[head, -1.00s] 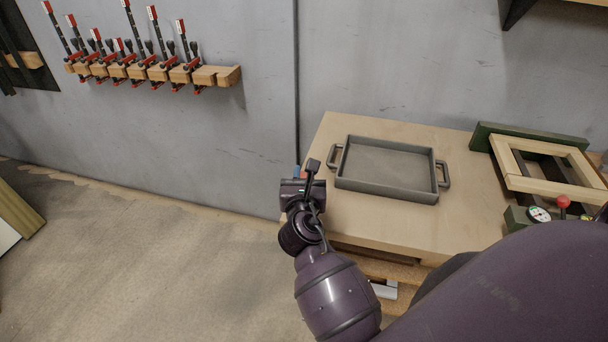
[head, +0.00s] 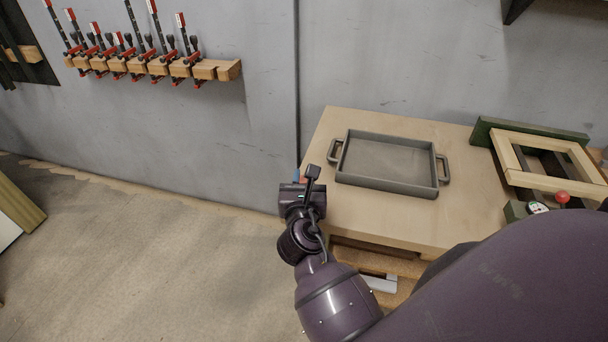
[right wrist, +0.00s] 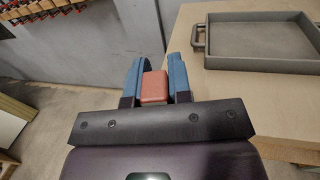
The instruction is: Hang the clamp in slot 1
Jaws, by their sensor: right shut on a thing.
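My right gripper (right wrist: 153,85) is shut on a red-orange block-shaped part (right wrist: 153,88), gripped between its blue fingers in the right wrist view. I take this to be part of the clamp; the rest of it is hidden. In the head view the right gripper (head: 297,177) is beside the table's left edge, its fingers mostly hidden behind my wrist. The wooden clamp rack (head: 207,69) is on the wall at upper left, holding several black-and-red clamps. Its right end is bare. Slot numbers are not readable. My left gripper is not in view.
A table (head: 345,222) holds a grey tray (head: 388,187) with two handles. A green press with a pale wooden frame (head: 550,183) and a red-knobbed lever (head: 562,197) is at right. The floor (head: 150,260) below the rack is clear.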

